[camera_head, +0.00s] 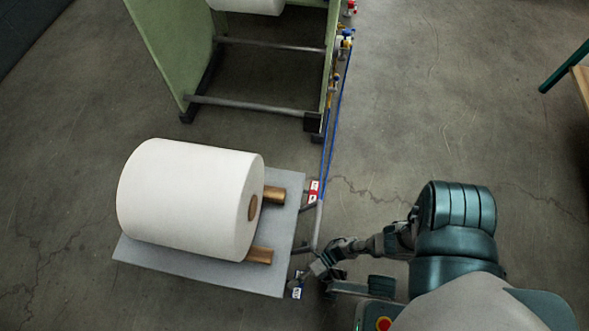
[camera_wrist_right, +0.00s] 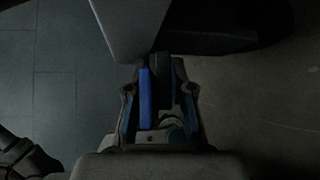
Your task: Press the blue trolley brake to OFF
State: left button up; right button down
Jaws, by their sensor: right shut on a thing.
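The trolley (camera_head: 190,272) is a flat grey platform carrying a large white roll (camera_head: 185,200) on two brown bars. In the right wrist view my right gripper (camera_wrist_right: 158,75) is shut on a bright blue bar, which I take for the blue trolley brake (camera_wrist_right: 146,98). The bar stands upright in that picture, between the fingers. The brake's setting cannot be read. My left gripper is not in view.
A red-and-white label (camera_head: 313,191) sits on the platform's right edge. A green frame (camera_head: 172,50) with grey crossbars stands behind, with blue lines (camera_head: 333,125) running down its right side. Bare concrete floor (camera_head: 440,110) lies open to the right.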

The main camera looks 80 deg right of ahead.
jog(key=shift+f, duration=0.2)
jog(key=shift+d+m+y, duration=0.2)
jog(key=shift+m+y, duration=0.2)
jog(key=shift+m, duration=0.1)
jog(key=shift+a, duration=0.15)
jog(key=c, duration=1)
grip_release()
